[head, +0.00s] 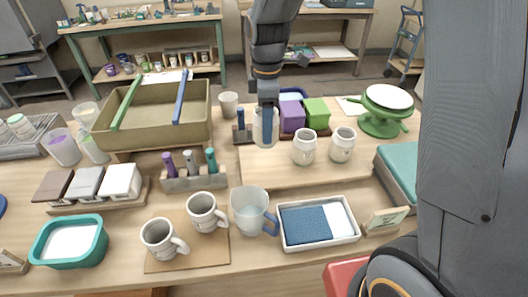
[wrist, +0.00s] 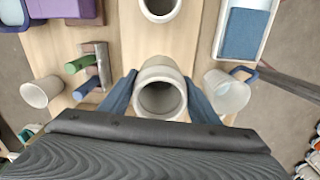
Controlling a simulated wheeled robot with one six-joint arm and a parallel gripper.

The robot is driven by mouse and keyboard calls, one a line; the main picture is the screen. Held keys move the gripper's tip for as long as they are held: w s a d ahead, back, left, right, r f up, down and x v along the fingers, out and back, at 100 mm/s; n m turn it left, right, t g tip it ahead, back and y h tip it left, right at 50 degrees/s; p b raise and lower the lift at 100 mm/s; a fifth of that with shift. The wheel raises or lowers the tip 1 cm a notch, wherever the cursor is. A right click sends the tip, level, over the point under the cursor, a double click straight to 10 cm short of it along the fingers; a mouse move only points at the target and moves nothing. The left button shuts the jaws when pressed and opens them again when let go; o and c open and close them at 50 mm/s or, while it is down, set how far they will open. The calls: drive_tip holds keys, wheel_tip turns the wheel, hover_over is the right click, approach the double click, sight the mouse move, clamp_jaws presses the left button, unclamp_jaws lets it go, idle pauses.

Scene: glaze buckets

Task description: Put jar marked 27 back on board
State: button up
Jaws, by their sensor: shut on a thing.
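My gripper (head: 267,118) is shut on a pale grey-white jar (head: 257,129), with one finger on each side of it. In the wrist view the jar (wrist: 160,92) is upright, and its open, hollow top shows between the blue fingers (wrist: 119,95). It is over the left part of the wooden board (head: 290,175); I cannot tell whether its base touches. Two similar jars, a middle one (head: 304,147) and a right one (head: 342,146), stand on the board. Their small marks are too small to read, and the held jar's mark is hidden.
A white cup (head: 228,104) stands back left. In front are a clear pitcher (head: 250,211) and a white tray (head: 288,244). The board's front right is clear.

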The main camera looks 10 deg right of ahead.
wheel_tip(320, 180, down, 10)
drive_tip(key=shift+r+p, duration=0.15)
drive_tip(key=shift+p, duration=1.1)
drive_tip(key=o, duration=1.3)
drive_tip(key=shift+s, duration=0.1)
wheel_tip(320, 180, up, 11)
drive_tip(key=b, duration=0.3)
drive_tip(key=shift+r, duration=0.35)
drive_tip(key=shift+s+d+r, duration=0.1)
drive_tip(key=shift+d, duration=0.05)
drive_tip(key=s+d+f+m, duration=0.1)
drive_tip(key=s+d+m, duration=0.4)
drive_tip(key=s+m, duration=0.2)
drive_tip(key=s+d+f+m+t, duration=0.1)
drive_tip(key=s+d+m, duration=0.4)
drive_tip(key=m, duration=0.5)
drive_tip(key=shift+s+f, duration=0.65)
drive_tip(key=shift+s, duration=0.2)
